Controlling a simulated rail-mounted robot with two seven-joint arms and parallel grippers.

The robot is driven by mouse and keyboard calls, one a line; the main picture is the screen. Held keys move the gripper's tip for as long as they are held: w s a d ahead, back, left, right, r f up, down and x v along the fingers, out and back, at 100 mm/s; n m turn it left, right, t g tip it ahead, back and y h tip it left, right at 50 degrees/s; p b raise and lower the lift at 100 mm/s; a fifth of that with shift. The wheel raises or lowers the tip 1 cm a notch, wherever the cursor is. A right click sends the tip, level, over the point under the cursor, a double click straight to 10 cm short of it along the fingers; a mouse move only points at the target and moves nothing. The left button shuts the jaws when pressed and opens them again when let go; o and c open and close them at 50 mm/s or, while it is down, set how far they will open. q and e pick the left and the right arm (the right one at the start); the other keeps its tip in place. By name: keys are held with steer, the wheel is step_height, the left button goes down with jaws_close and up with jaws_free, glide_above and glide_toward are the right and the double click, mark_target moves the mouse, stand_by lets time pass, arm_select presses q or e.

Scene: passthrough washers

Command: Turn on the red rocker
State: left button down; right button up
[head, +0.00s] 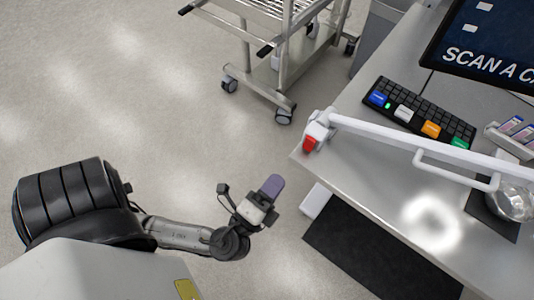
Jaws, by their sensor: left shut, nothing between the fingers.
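The red rocker (310,144) sits on a small white housing at the near left corner of the grey counter, at the end of a white lamp arm. I cannot tell which way it is tipped. My left gripper (271,187) is shut and empty, with purple-grey fingertips. In the picture it is below and left of the red rocker, apart from it, over the floor beside the counter. My right gripper is not in view.
The white lamp arm (400,137) crosses the counter (365,190). A black keyboard (460,128) with coloured keys and a monitor (495,45) stand behind it. A metal cart (285,70) stands at the top. The floor to the left is clear.

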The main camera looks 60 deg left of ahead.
arm_select(q)
steer(key=shift+r+v, duration=0.15)
steer(key=shift+v, duration=0.55)
steer(key=shift+r+v, duration=0.15)
steer(key=shift+v, duration=0.5)
steer(key=shift+s, duration=0.1)
steer(key=s+a+f+n+g+h, duration=0.1)
steer(key=s+f+n+g+h, duration=0.1)
steer(key=f+n+g, duration=0.45)
steer(key=s+a+f+n+g+h, duration=0.1)
steer(key=s+f+n+g+h, duration=0.15)
steer(key=f+g, duration=0.6)
step_height(320, 180, up, 39)
steer(key=a+n+g+h+p, duration=0.1)
steer(key=a+n+p, duration=0.1)
steer(key=p, duration=3.9)
steer(key=shift+s+n+h, duration=0.35)
steer(key=shift+s+n, duration=0.15)
steer(key=shift+n, duration=0.3)
steer(key=shift+a+f, duration=0.1)
steer(key=shift+a, duration=0.05)
